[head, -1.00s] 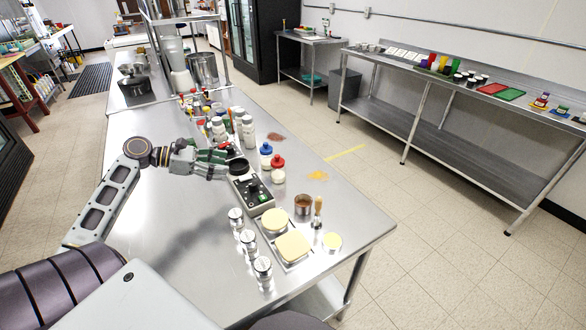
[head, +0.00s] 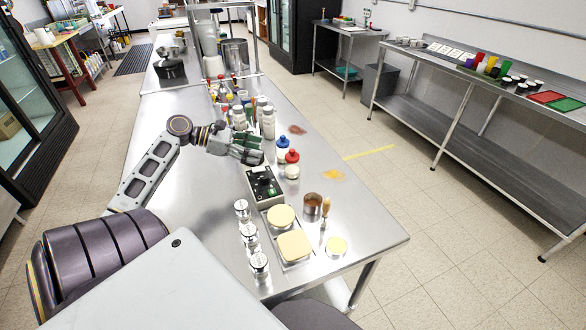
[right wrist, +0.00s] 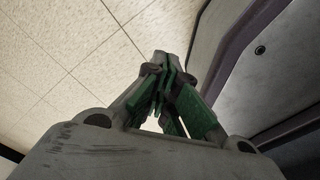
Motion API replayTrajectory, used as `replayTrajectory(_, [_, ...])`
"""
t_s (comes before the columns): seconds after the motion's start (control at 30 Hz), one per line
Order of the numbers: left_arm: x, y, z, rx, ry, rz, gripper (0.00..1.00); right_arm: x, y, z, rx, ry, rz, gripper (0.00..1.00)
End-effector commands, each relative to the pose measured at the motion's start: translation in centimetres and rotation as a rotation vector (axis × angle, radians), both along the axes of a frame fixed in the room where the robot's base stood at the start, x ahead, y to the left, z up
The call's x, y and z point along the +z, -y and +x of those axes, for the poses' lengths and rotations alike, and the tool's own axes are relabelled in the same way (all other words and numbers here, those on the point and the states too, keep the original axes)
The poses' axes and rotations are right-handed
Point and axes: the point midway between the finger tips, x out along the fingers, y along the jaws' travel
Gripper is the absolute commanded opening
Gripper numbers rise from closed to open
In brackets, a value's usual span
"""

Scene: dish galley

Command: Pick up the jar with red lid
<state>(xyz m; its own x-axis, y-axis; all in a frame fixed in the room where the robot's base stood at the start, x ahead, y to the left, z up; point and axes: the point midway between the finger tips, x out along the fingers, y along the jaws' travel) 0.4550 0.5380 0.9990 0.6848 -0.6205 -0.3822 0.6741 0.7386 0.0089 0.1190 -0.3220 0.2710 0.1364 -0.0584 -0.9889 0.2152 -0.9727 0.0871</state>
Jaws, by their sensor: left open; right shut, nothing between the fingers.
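The jar with the red lid (head: 292,165) stands upright on the steel table (head: 200,240) in the head view. It has a pale body and stands close to a jar with a blue lid (head: 283,147). My left gripper (head: 258,152) is open and lies to the left of both jars, over the table. It appears apart from the red-lidded jar. My right gripper (right wrist: 166,75) shows only in the right wrist view, shut and empty, with the tiled floor behind it.
A black and green device (head: 264,186) stands just in front of the jars. Metal shakers (head: 250,236), yellow-topped pans (head: 294,246) and a copper-coloured cup (head: 312,204) are nearer. Several bottles (head: 267,122) crowd behind my left gripper. The table's left front is clear.

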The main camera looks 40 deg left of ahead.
Motion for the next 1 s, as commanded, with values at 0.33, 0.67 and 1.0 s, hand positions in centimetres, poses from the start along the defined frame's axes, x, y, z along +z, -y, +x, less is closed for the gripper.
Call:
replayTrajectory(0.33, [-0.8, 1.3, 1.4, -0.001, 0.0, 0.0, 0.61, -0.2, -0.3, 0.1, -0.001, -0.001, 0.003, 0.0])
replayTrajectory(0.67, [-2.3, 3.7, 4.1, -0.001, 0.0, 0.0, 0.61, -0.1, 0.6, 1.1, 0.002, 0.008, -0.008, 0.0])
replayTrajectory(1.0, [-3.3, 5.3, 5.8, 0.0, 0.001, 0.001, 0.61, -0.1, 0.0, 1.4, 0.002, 0.013, -0.001, 0.0])
